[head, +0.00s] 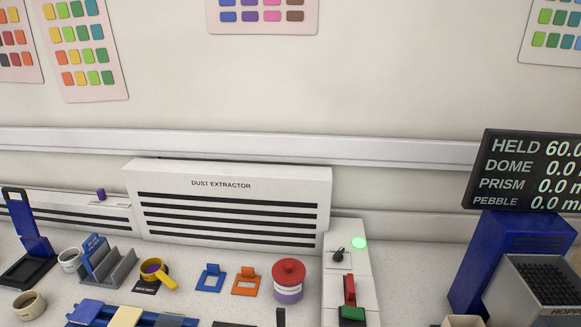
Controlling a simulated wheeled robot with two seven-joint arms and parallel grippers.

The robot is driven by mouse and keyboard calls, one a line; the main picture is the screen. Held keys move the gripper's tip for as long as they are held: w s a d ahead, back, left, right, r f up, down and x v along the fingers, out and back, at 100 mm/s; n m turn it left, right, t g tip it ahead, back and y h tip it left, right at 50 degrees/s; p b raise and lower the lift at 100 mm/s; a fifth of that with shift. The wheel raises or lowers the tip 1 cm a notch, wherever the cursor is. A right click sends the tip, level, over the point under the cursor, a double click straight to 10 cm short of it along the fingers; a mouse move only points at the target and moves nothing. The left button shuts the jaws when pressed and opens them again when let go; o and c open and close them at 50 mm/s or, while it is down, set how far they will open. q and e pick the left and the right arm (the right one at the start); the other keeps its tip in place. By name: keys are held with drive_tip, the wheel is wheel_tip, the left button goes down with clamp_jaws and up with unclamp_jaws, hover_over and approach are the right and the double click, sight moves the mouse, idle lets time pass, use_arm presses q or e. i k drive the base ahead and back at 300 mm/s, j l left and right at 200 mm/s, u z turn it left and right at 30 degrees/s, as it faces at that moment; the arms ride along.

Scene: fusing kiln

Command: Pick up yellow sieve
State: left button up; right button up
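The yellow sieve (159,275) sits on the worktop at the lower left, on or just above a small dark label plate (146,289). Its round rim holds something purple inside. Its short handle points to the lower right. A grey slotted rack (118,270) stands close to its left. Neither of my grippers shows in the head view, so nothing is seen touching the sieve.
Blue (210,278) and orange (246,283) small stands and a red-lidded jar (289,280) are to the right. A white switch box (347,262) has a green light. The dust extractor (232,203) stands behind. Blue holders (127,318) lie in front.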

sight(151, 269)
drive_tip(key=u, duration=1.35)
